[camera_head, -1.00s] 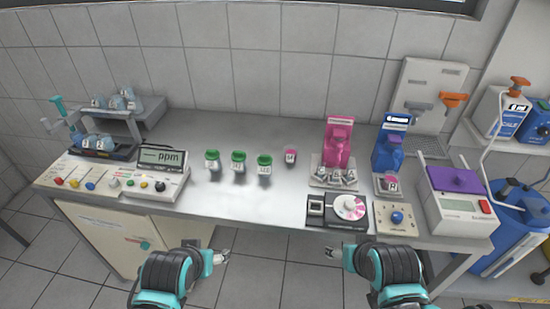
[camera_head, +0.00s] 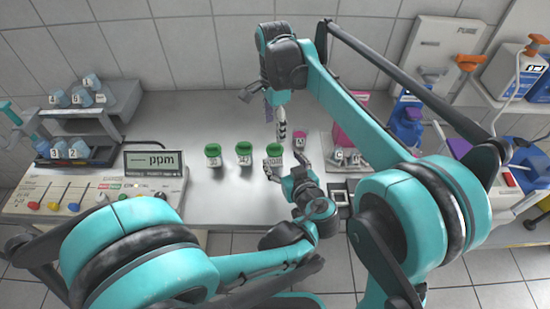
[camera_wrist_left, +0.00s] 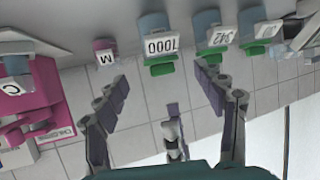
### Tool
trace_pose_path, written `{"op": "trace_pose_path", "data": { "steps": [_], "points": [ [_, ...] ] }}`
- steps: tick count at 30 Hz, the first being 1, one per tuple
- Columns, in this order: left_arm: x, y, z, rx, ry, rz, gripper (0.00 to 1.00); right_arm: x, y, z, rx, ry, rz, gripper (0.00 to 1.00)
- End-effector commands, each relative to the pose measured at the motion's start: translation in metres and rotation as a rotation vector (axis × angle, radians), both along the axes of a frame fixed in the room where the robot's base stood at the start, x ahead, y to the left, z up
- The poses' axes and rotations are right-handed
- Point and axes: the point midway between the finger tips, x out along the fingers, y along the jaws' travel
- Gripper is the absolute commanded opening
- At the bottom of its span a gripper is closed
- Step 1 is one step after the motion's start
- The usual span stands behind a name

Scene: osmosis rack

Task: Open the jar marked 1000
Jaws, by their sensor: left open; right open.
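The jar marked 1000 (camera_head: 275,158) stands on the bench with a green lid, rightmost of three green-lidded jars. It shows upside down in the left wrist view (camera_wrist_left: 162,48), label facing the camera. My left gripper (camera_head: 285,164) is low at the jar's front right, open. In the left wrist view its spread fingers (camera_wrist_left: 161,80) point toward the jar, which lies ahead between them, apparently not gripped. My right gripper (camera_head: 277,116) is open and points down behind and above the jar.
Two other green-lidded jars (camera_head: 213,155) (camera_head: 244,153) stand to the left. A ppm meter (camera_head: 154,162) sits at left. The bench left of the jars is clear.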

Motion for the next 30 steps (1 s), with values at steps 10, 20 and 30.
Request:
{"op": "trace_pose_path", "data": {
  "steps": [10, 20, 30],
  "points": [
    [0.046, 0.017, -0.02, 0.0, 0.001, 0.004, 0.7, 0.0, -0.001, 0.0, 0.0, -0.001, 0.001, 0.63],
    [0.062, 0.022, -0.027, 0.0, 0.002, 0.0, 0.7, 0.0, -0.001, 0.0, 0.001, -0.002, 0.002, 0.63],
    [0.061, 0.022, -0.027, 0.001, 0.002, 0.001, 0.2, 0.0, -0.001, 0.0, 0.001, -0.002, 0.002, 0.63]
  ]
}}
